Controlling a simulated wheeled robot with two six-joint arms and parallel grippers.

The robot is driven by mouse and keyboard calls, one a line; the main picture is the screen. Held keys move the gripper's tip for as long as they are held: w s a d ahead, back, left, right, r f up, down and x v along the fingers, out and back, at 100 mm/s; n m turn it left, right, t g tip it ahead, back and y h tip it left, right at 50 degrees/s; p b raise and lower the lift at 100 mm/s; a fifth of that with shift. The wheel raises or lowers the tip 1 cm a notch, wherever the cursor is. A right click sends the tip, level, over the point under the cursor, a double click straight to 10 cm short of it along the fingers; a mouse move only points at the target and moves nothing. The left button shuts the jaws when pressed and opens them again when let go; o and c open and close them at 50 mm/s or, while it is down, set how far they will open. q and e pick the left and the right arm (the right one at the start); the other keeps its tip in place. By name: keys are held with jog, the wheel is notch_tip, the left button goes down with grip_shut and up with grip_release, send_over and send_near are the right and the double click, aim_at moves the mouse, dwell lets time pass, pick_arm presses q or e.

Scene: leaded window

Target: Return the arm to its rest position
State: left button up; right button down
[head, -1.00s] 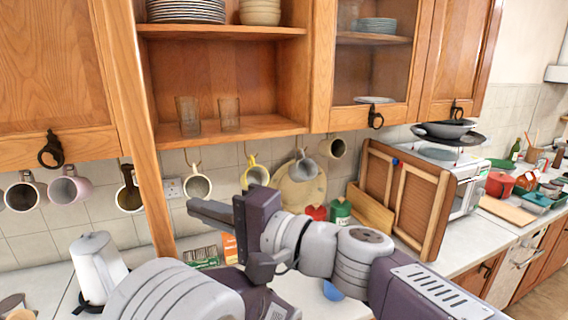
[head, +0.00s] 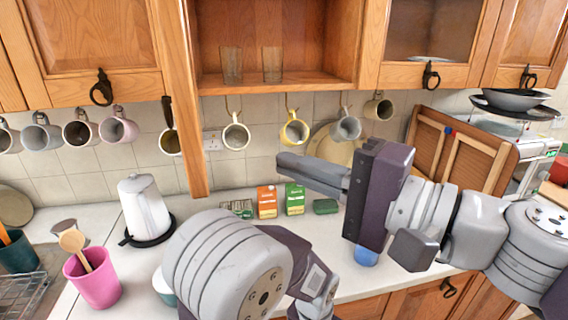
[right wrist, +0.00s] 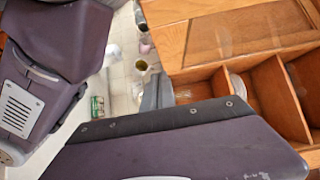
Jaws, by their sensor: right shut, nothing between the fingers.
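My right gripper (head: 312,174) reaches in from the right in the head view, above the counter and in front of the tiled wall. Its fingers are shut and empty, pointing left. In the right wrist view its grey fingers (right wrist: 157,93) show small beyond the purple housing. A large grey arm joint of mine (head: 225,265) fills the lower middle of the head view. My left gripper does not show.
Mugs hang from hooks under wooden cupboards (head: 90,50). A white kettle (head: 145,208), a pink utensil pot (head: 93,278) and small boxes (head: 267,201) stand on the counter (head: 95,235). A wooden rack (head: 470,150) and a dark pan (head: 512,100) are at the right.

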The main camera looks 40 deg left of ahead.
jog(key=w+d+f+m+t, duration=0.3)
jog(key=w+d, duration=0.1)
jog(key=w, duration=0.4)
jog(key=w+d+f+m+t+h, duration=0.1)
jog(key=w+d+f+h, duration=0.35)
jog(key=f, duration=0.55)
jog(key=w+d+f+m+t+h, duration=0.1)
jog(key=w+d+f+h, duration=0.25)
jog(key=d+f, duration=0.45)
jog(key=s+d+f+n+g+h, duration=0.1)
jog(key=s+d+f+h, duration=0.4)
jog(key=d+f, duration=0.6)
jog(key=s+d+f+n+g+h, duration=0.2)
jog(key=s+d+f, duration=0.4)
jog(key=d+f, duration=0.6)
notch_tip(320, 180, down, 3)
jog(key=n+h, duration=0.1)
jog(key=h, duration=0.1)
jog(key=shift+n+h, duration=0.3)
jog(key=shift+h, duration=0.1)
